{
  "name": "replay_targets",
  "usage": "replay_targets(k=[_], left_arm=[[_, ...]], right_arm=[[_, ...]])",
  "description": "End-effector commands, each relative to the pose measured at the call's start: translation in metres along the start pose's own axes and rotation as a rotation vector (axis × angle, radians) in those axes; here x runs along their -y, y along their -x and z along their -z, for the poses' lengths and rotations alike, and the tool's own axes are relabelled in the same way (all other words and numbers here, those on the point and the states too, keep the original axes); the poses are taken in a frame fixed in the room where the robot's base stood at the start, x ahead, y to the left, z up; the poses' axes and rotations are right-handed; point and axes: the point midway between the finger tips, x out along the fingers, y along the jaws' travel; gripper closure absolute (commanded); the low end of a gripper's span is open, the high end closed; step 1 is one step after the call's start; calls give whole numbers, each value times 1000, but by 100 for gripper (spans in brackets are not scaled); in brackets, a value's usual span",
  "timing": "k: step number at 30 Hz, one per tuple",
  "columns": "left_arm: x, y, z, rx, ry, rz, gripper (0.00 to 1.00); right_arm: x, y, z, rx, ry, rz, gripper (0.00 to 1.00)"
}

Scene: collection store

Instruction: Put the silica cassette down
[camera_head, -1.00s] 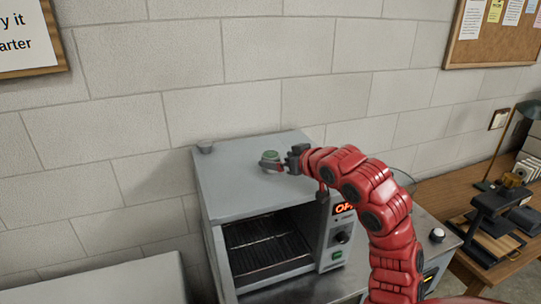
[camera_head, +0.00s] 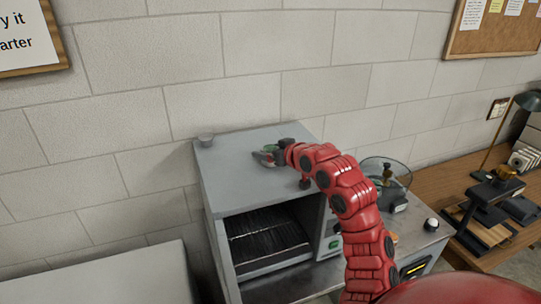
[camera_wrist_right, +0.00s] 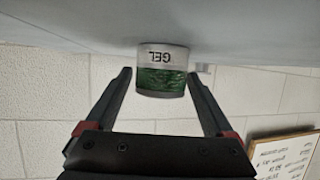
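The silica cassette (camera_wrist_right: 162,70) is a small tub with a pale band marked GEL and green content. In the right wrist view, which is upside down, it stands upright against the grey top of the oven (camera_head: 235,170). My right gripper (camera_wrist_right: 160,75) has one finger on each side of it, with narrow gaps showing, so it looks open around the cassette. My left gripper is not in view.
A small grey cup-like object (camera_head: 205,140) sits at the oven top's back left corner. The oven's front is open, with a rack (camera_head: 265,235) inside. The oven top's left part is free.

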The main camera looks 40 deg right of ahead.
Motion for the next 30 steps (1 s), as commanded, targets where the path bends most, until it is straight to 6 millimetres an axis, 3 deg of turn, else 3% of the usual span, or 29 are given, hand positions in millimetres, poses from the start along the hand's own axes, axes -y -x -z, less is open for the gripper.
replay_targets(k=[2,14,23,30], left_arm=[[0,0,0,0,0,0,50],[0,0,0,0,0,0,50],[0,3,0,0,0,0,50],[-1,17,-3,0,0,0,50]], right_arm=[[0,0,0,0,0,0,29],[0,0,0,0,0,0,100],[0,1,2,-1,0,0,100],[0,6,15,-6,0,1,100]])
